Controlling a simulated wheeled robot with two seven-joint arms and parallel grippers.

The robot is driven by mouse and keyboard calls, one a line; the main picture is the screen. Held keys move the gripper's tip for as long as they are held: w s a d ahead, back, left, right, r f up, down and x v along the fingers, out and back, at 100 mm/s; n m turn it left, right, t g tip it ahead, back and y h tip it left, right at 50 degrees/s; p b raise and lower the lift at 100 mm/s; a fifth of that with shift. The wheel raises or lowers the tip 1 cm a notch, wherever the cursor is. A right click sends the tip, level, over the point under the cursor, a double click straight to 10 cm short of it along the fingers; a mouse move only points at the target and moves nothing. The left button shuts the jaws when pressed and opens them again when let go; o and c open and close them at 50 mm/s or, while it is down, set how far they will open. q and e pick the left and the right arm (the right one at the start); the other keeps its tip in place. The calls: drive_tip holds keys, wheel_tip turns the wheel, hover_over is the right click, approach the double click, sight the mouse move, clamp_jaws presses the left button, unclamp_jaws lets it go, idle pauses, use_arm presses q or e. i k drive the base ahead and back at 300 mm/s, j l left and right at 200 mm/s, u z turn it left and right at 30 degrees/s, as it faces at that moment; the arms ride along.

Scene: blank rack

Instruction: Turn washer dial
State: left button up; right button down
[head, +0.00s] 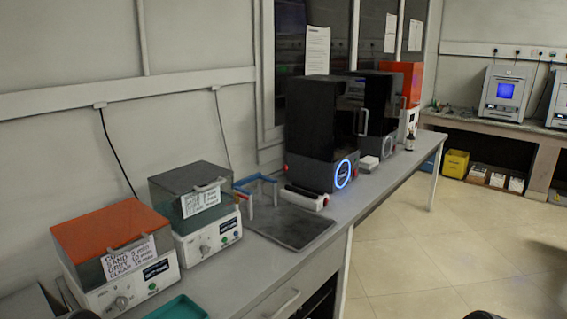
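Two white benchtop machines that look like washers stand at the left of the bench in the head view. The nearer washer (135,290) has an orange lid, a handwritten note on its front, a round dial (122,302) and a small dark display. The farther washer (213,240) has a dark grey lid, a small label, a round dial (205,249) and a display with a green button beside it. Both lids look closed. The markings on the dials are too small to read.
A teal tray (178,309) lies in front of the nearer washer. A dark flat tray (300,231) and a blue-and-white frame (256,184) are right of the washers. Black machines, one with a glowing blue ring (343,174), stand farther along the bench. The floor at right (440,240) is clear.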

sight(204, 250)
drive_tip(key=i+l+u, duration=0.1)
drive_tip(key=l, duration=0.25)
drive_tip(key=i+l, duration=0.3)
drive_tip(key=i+l+u, duration=0.15)
drive_tip(key=l, duration=0.2)
drive_tip(key=i+l+u, duration=0.1)
drive_tip(key=l, duration=0.3)
drive_tip(key=i+l, duration=0.25)
drive_tip(key=l, duration=0.15)
drive_tip(key=i+j+u, duration=0.05)
